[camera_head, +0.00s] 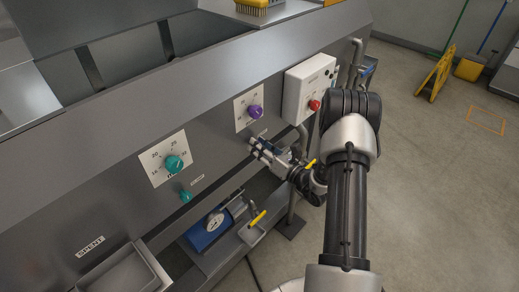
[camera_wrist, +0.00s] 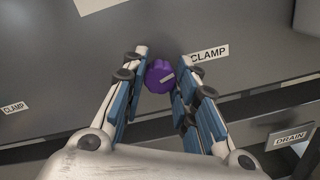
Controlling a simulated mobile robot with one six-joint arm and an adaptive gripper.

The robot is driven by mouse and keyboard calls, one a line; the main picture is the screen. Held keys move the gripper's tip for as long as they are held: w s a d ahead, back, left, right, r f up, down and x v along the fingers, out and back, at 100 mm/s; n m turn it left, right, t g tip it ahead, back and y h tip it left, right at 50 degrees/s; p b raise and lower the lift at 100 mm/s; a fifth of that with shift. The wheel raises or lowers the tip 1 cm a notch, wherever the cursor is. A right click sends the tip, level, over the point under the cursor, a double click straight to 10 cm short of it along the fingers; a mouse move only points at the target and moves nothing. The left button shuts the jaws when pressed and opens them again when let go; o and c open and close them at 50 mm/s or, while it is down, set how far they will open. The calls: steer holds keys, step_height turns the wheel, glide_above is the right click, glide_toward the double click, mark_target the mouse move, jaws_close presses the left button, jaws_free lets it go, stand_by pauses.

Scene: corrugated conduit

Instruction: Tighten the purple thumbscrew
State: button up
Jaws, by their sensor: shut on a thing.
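The purple thumbscrew (camera_wrist: 159,76) is on the grey front panel, left of a CLAMP label (camera_wrist: 210,53). In the wrist view it sits between the two blue-padded fingers of my gripper (camera_wrist: 162,66), which is shut on it. A pale mark shows on its face. In the head view my gripper (camera_head: 258,147) meets the panel below a larger purple dial (camera_head: 255,111), and its fingers hide the thumbscrew there. How tight the thumbscrew is cannot be told.
A teal dial (camera_head: 174,164) and a teal thumbscrew (camera_head: 185,196) are to the left on the panel. A control box (camera_head: 307,86) with a red button (camera_head: 314,105) is to the right.

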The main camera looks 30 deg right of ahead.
steer(key=shift+n+y+b, duration=0.5)
steer(key=shift+n+b, duration=3.15)
steer(key=shift+n, duration=3.85)
steer(key=o, duration=1.1)
steer(key=v, duration=1.2)
steer(key=shift+s, duration=0.1)
